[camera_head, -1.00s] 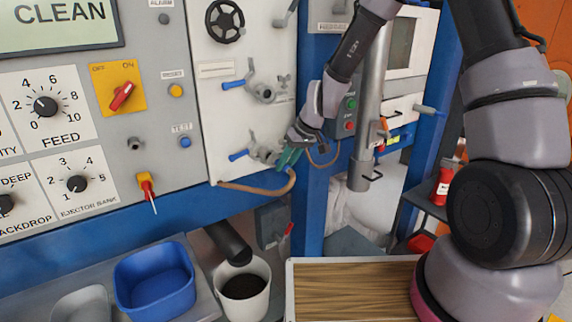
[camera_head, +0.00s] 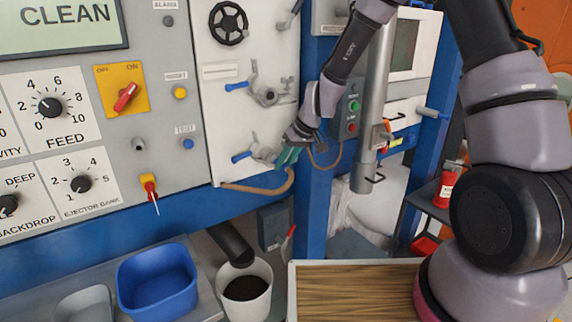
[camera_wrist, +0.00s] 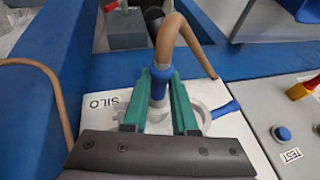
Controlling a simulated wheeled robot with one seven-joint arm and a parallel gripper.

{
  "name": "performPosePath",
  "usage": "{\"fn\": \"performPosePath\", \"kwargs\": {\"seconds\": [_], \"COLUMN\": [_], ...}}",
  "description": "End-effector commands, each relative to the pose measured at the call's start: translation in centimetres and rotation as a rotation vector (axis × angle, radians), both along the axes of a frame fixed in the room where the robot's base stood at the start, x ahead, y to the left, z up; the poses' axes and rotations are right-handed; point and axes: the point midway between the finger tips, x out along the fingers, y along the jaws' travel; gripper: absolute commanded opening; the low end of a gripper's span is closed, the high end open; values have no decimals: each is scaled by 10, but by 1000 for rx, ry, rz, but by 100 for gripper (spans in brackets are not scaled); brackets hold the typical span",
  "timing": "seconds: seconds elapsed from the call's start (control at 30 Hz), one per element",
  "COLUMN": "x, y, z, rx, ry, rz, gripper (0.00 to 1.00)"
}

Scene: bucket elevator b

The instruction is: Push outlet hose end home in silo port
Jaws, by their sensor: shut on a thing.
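My gripper (camera_wrist: 160,80) has green fingers shut on the outlet hose end (camera_wrist: 158,92), a grey piece with a blue collar. The brown outlet hose (camera_wrist: 169,42) arches away from it in the wrist view. In the head view my gripper (camera_head: 289,156) is at the lower right of the white panel, and the hose (camera_head: 262,190) loops below it. A grey valve with a blue handle (camera_wrist: 226,109) sits close by on the right. The silo port is mostly hidden by the fingers and wrist, so its seating depth cannot be told.
A second blue-handled valve (camera_head: 264,95) is above on the white panel. A blue post (camera_head: 314,200) stands just right of my gripper, with a thin brown cable (camera_head: 325,160). A blue bin (camera_head: 158,280) and a white bucket (camera_head: 246,292) stand below.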

Motion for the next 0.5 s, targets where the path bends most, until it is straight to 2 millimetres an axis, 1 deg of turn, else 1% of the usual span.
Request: {"fn": "performPosePath", "kwargs": {"seconds": [0.13,0.17,0.2,0.23,0.5], "x": [3,3,3,3,2], "y": [3,2,2,2,2], "z": [0,0,0,0,0], "rx": [0,0,0,0,-1], "ry": [-1,0,0,0,1], "rz": [2,1,1,1,0], "gripper": [0,38,53,61,61]}}
